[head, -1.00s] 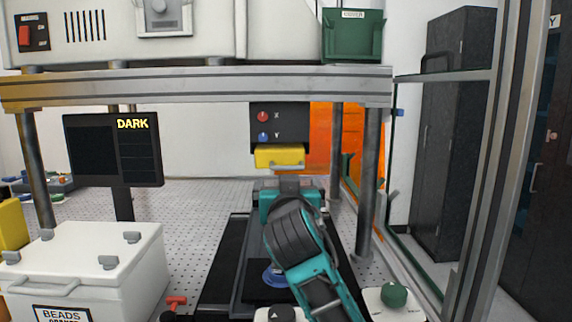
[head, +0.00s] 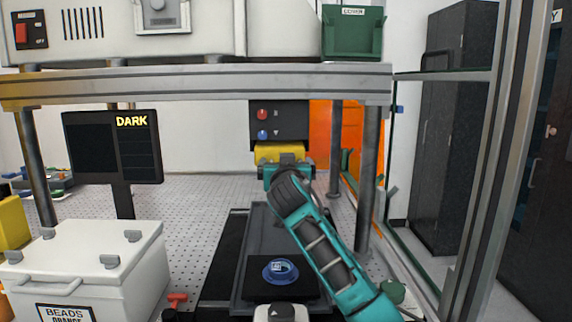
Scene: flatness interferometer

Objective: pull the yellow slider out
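The yellow slider (head: 268,154) shows at the bottom of a dark box with a red knob (head: 262,114) and a blue knob (head: 262,134), under the grey shelf beam. My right arm comes in from the lower right. Its gripper (head: 287,161) is right in front of the slider and covers its lower middle part. The wrist hides the fingertips, so I cannot tell whether they touch the slider or are shut on it. My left gripper is not in view.
Below the arm, a blue ring-shaped part (head: 281,271) sits on a black plate. A white lidded box (head: 85,265) labelled BEADS stands at the lower left. A monitor (head: 113,148) reading DARK is behind it. A metal post (head: 368,180) stands right of the arm.

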